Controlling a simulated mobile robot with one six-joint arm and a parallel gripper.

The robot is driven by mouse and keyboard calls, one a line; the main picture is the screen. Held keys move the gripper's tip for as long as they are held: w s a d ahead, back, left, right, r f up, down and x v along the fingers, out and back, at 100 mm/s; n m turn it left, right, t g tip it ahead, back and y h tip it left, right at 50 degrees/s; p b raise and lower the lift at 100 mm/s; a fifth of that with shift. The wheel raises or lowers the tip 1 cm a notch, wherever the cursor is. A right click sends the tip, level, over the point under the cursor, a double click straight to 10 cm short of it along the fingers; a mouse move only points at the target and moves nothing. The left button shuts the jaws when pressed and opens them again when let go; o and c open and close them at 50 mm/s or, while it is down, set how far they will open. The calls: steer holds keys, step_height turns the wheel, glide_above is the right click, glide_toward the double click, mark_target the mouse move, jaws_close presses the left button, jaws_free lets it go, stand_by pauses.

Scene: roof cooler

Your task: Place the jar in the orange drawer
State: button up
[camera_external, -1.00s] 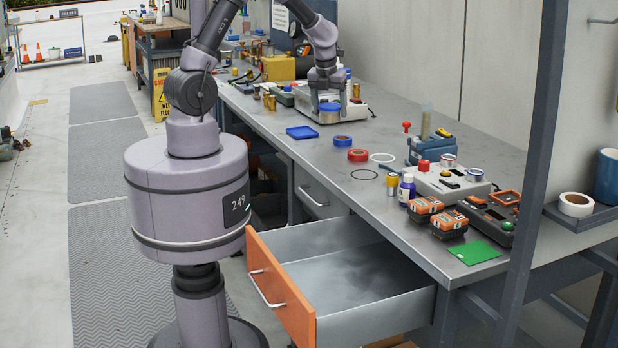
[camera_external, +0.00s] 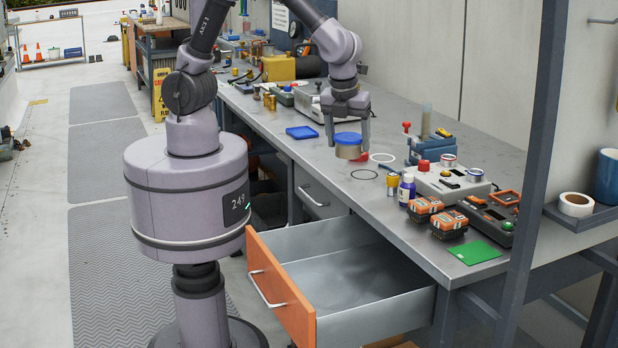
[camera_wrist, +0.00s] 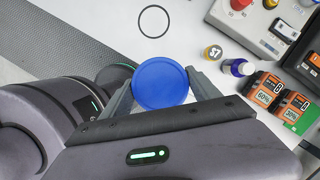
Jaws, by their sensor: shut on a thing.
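The jar (camera_external: 348,151) is short and wide, with a blue lid and a tan side. My gripper (camera_external: 348,145) is shut on it and holds it upright above the workbench. In the wrist view the jar's blue lid (camera_wrist: 160,84) sits between the two fingers of my gripper (camera_wrist: 160,90). The orange drawer (camera_external: 283,299) is pulled out at the front of the bench, below and in front of the jar. Its grey inside looks empty. The drawer is not seen in the wrist view.
A dark post (camera_external: 537,150) stands at the right. The space above the drawer is clear.

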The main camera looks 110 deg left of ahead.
steer(key=s+d, duration=0.3)
steer(key=d, duration=0.6)
steer(key=s+d, duration=0.2)
steer(key=d, duration=0.7)
step_height(320, 180, down, 26)
steer(key=b, duration=0.5)
steer(key=shift+r, duration=0.3)
steer(key=o, duration=1.2)
steer(key=shift+f, duration=0.2)
steer(key=shift+c, duration=0.2)
steer(key=o, duration=0.4)
steer(key=shift+r, duration=0.1)
